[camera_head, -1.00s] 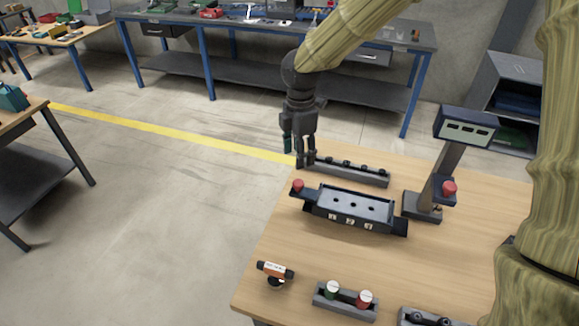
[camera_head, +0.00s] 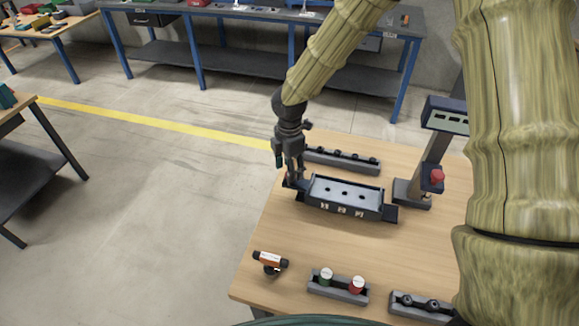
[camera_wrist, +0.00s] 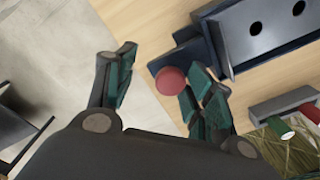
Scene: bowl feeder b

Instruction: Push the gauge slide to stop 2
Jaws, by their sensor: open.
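The gauge (camera_head: 345,197) is a dark tray on the table with holes in its floor and several small white labels along its front. Its slide shows in the wrist view as a round red knob (camera_wrist: 171,80) on a dark bar at the gauge's left end. My gripper (camera_head: 289,180) is over that left end and hides the knob in the head view. In the wrist view my gripper (camera_wrist: 160,77) is open, with the knob between the fingers, closer to the right finger. Whether a finger touches the knob I cannot tell.
A rack with dark pegs (camera_head: 343,160) lies behind the gauge. A post with a display (camera_head: 445,115) and a red button (camera_head: 437,176) stands to the right. In front are an orange-and-black tool (camera_head: 269,261) and a holder (camera_head: 337,290) with green and red cylinders.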

